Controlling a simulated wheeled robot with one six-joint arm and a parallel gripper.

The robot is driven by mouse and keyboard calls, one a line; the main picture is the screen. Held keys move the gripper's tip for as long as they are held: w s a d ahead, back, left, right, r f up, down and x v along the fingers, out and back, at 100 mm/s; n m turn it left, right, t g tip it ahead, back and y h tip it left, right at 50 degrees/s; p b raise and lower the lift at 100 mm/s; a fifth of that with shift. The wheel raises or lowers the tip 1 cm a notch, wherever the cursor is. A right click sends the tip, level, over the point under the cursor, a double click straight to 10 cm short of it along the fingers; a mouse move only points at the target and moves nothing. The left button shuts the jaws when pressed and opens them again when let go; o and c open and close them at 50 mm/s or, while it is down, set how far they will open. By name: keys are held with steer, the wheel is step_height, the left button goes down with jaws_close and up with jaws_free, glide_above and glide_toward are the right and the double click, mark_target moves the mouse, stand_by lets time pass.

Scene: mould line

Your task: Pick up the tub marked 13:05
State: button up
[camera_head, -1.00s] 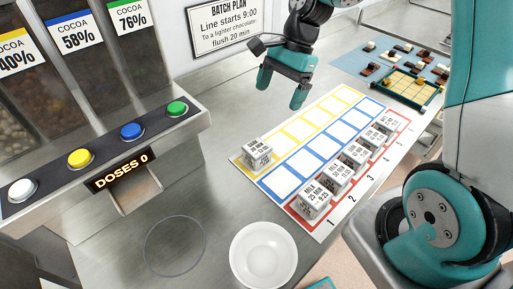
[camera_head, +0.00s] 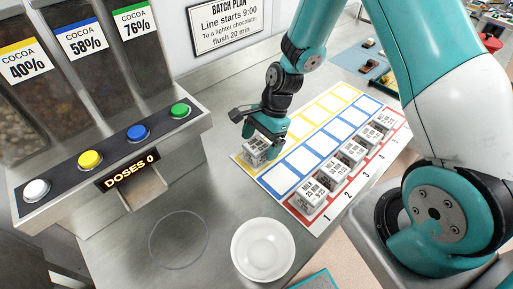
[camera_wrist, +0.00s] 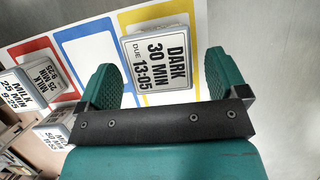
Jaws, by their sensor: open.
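The tub marked 13:05 (camera_wrist: 158,58) shows in the wrist view with a label reading DARK, 30 MIN, DUE 13:05. It stands on the first yellow square of the board, and in the head view the tub (camera_head: 254,152) is partly covered by my gripper. My gripper (camera_head: 262,138) is open and pointing down at this tub. In the wrist view my gripper (camera_wrist: 164,78) has one finger on each side of the tub, with a gap visible on both sides. I cannot tell whether the fingertips reach down beside it.
Several milk tubs (camera_head: 318,190) stand along the red row of the board (camera_head: 300,217). A white bowl (camera_head: 263,250) sits at the front. The dose dispenser (camera_head: 110,165) with coloured buttons stands to the left. The blue and other yellow squares are empty.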

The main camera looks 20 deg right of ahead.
steer(key=shift+x, duration=1.45)
steer(key=c, duration=1.1)
steer(key=shift+o, duration=0.2)
steer(key=shift+r, duration=0.1)
step_height(320, 180, up, 19)
steer(key=b, duration=0.2)
step_height(320, 180, up, 8)
steer(key=p, duration=0.9)
glide_above(257, 145)
